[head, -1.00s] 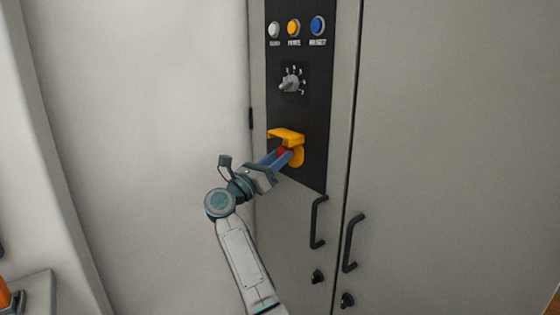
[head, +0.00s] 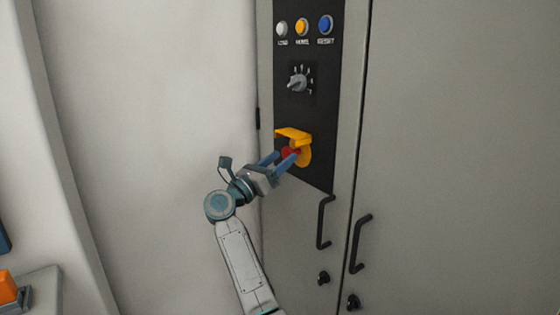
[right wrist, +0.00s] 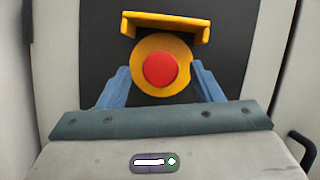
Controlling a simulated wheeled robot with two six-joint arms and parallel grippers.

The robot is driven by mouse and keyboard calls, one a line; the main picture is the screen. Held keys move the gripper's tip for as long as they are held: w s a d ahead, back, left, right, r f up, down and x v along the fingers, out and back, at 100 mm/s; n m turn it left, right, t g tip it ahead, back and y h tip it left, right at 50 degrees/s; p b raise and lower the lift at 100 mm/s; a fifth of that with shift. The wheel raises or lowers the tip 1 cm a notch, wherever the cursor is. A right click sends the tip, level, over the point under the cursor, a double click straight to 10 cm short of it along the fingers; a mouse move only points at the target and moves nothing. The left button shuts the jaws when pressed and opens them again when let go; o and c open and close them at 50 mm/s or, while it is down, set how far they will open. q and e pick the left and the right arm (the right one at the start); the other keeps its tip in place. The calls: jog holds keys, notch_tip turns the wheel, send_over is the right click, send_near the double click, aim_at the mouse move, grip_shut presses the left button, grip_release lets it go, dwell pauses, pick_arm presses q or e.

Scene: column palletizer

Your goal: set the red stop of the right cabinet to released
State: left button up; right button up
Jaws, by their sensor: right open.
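The red stop (head: 290,153) is a round red button on a yellow base, low on the cabinet's black panel, under a yellow shroud (head: 294,135). In the right wrist view the red stop (right wrist: 160,69) shows face-on, centred between the fingers. My right gripper (head: 281,160) is open, one blue finger on each side of the stop. In the right wrist view the right gripper's (right wrist: 160,86) fingertips stand apart from the red cap, overlapping the lower sides of the yellow base. Whether they touch the base I cannot tell. My left gripper is not in view.
Above the stop are a rotary selector (head: 298,83) and white (head: 282,28), orange (head: 302,27) and blue (head: 326,24) buttons. Black door handles (head: 325,222) stick out at lower right. An orange object (head: 7,287) sits at the lower left edge.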

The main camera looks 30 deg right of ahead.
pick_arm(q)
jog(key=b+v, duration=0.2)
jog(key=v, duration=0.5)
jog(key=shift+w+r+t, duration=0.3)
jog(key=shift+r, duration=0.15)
pick_arm(e)
jog(key=v, duration=1)
jog(key=shift+a, duration=0.25)
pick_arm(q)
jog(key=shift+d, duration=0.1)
